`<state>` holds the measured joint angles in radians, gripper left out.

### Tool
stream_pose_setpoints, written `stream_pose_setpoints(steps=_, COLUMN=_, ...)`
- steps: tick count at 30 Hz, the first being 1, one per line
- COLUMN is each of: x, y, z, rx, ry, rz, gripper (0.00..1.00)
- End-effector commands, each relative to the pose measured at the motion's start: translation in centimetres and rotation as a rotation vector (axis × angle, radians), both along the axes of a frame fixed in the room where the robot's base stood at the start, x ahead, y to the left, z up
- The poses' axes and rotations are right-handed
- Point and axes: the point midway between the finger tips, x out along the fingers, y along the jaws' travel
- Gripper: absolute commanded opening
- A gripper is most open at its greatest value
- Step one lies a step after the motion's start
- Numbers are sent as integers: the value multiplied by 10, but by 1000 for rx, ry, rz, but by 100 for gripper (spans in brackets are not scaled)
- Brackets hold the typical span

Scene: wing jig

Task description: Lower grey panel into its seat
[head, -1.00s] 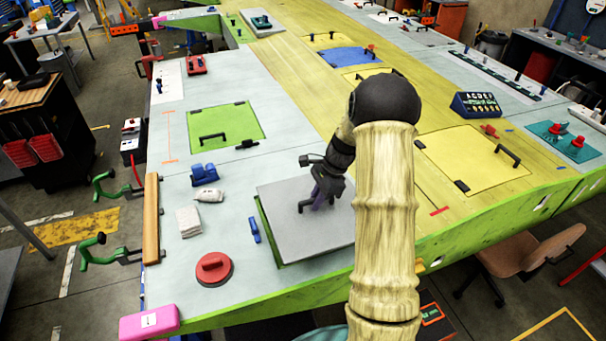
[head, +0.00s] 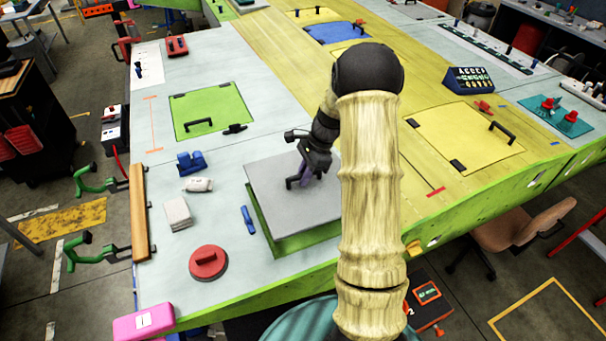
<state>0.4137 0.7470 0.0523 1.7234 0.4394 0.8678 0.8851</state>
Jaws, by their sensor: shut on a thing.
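The grey panel (head: 268,187) is a flat, roughly square plate with a dark handle on top. My gripper (head: 304,178) is shut on that handle from above. The panel is held level or nearly so, a little above the wing surface. A green band (head: 262,222) shows under its left and near edges; I take it for the seat's rim, though I cannot tell how deep it is. The panel hides most of what lies beneath, and my arm covers its right side.
Left of the panel lie a blue strip (head: 248,220), a red disc (head: 208,262), white pads (head: 177,214), a white tube (head: 198,185) and a blue block (head: 191,162). A green hatch (head: 208,110) is farther back. A yellow hatch (head: 465,135) lies right of my arm.

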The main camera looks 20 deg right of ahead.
Motion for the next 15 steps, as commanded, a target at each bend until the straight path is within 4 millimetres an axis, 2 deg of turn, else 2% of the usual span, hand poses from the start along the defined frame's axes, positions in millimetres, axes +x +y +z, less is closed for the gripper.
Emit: stream_pose_setpoints(steps=15, x=0, y=2, z=-43, rx=0, ry=-1, rz=4, gripper=0)
